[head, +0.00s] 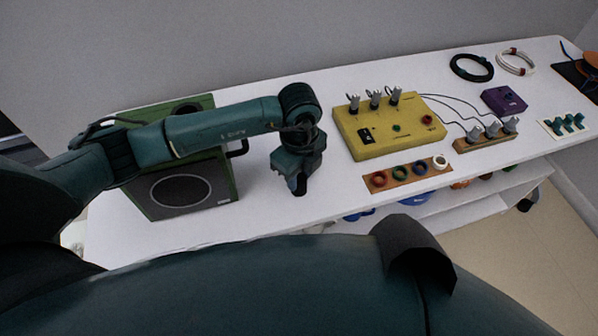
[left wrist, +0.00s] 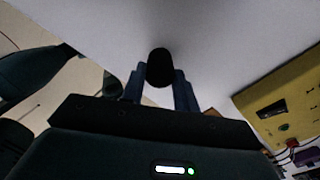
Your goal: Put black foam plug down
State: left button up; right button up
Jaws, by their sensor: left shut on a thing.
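The black foam plug (left wrist: 160,67) is a dark round piece between the two fingertips in the left wrist view. My left gripper (head: 294,183) is shut on it and points down over the white table (head: 265,210), between the green speaker box and the yellow device. In the head view the plug cannot be told apart clearly from the dark fingers. I cannot tell whether the plug touches the table top. My right gripper is not in view.
The green speaker box (head: 233,190) stands left, partly behind my left arm. The yellow device (head: 375,145) stands right, with a wooden strip of coloured rings (head: 405,175) in front. A purple box (head: 504,101) and cable coils (head: 471,68) lie farther right. The table's front edge is near.

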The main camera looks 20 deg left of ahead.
pick_arm(q)
jog(key=shift+f, duration=0.1)
jog(key=o, duration=0.5)
jog(key=shift+f, duration=0.1)
jog(key=o, duration=0.4)
jog(key=shift+o, duration=0.2)
